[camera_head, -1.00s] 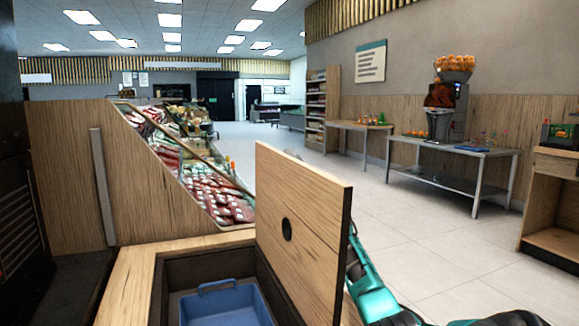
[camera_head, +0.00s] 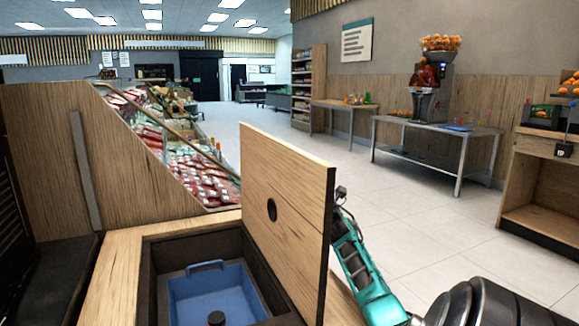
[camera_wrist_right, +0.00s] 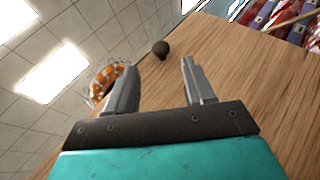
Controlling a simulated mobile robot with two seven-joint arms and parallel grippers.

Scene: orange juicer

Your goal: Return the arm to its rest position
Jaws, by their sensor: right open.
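My right arm (camera_head: 365,275) is teal and black, and comes in from the lower right of the head view, on the far side of the upright wooden lid (camera_head: 285,215). In the right wrist view my right gripper (camera_wrist_right: 158,75) is open, with nothing between its fingers. A wooden panel (camera_wrist_right: 245,80) with a dark round knob (camera_wrist_right: 160,48) lies beyond the fingers. In the head view the lid hides part of the right arm's end. My left gripper is not in view.
A blue bin (camera_head: 215,290) sits in the counter opening beside the lid. A meat display (camera_head: 190,165) is beyond. The orange juicer (camera_head: 430,90) stands on a metal table (camera_head: 435,130) at the right, with a wooden shelf unit (camera_head: 545,190) nearer. The floor between is clear.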

